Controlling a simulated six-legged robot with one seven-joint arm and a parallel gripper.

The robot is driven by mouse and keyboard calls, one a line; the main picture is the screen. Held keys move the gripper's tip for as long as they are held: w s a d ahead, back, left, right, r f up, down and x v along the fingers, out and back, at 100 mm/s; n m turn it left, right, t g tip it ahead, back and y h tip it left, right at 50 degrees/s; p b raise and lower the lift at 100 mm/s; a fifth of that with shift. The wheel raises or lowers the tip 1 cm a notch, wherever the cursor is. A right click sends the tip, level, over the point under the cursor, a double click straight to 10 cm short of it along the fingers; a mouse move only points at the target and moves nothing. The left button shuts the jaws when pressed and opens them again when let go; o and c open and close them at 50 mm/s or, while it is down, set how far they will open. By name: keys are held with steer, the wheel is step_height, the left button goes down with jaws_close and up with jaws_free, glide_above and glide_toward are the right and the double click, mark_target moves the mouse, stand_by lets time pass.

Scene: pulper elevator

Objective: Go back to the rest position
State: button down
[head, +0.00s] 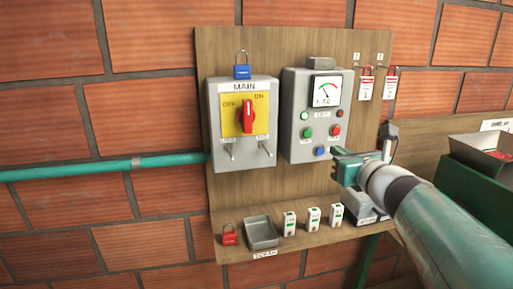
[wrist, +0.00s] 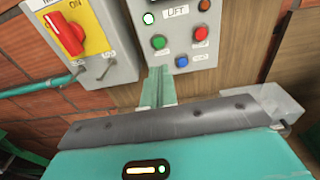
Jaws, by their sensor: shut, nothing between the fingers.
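My gripper (head: 338,163) is shut and empty in the head view, in front of the lower right of the lift control box (head: 297,140). In the wrist view the closed fingers of my gripper (wrist: 157,78) point at the lower part of this box (wrist: 205,60), beside its green and blue buttons. I cannot tell whether the tips touch it. My arm reaches in from the lower right.
The MAIN box (head: 228,160) has a red rotary handle (head: 247,117) and a blue padlock (head: 242,72) on top. The shelf below holds a red padlock (head: 229,237), a grey tray (head: 262,234) and several white devices. A green bin (head: 465,190) stands right.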

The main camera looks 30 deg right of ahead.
steer(key=w+a+f+n+g+y, duration=0.1)
steer(key=a+f+n+g+y, duration=0.3)
steer(key=a+n, duration=0.7)
steer(key=a+f+n+g+y, duration=0.1)
steer(key=a+f+n+y, duration=0.35)
steer(key=a+n, duration=0.6)
steer(key=s+a+f+n+g+h, duration=0.4)
steer(key=s+a+f+n+g, duration=0.2)
steer(key=n, duration=1.1)
step_height(320, 180, down, 4)
steer(key=s+a, duration=0.2)
steer(key=shift+s+a, duration=0.25)
steer(key=shift+s, duration=0.15)
steer(key=shift+a+n, duration=0.2)
steer(key=shift+n, duration=0.15)
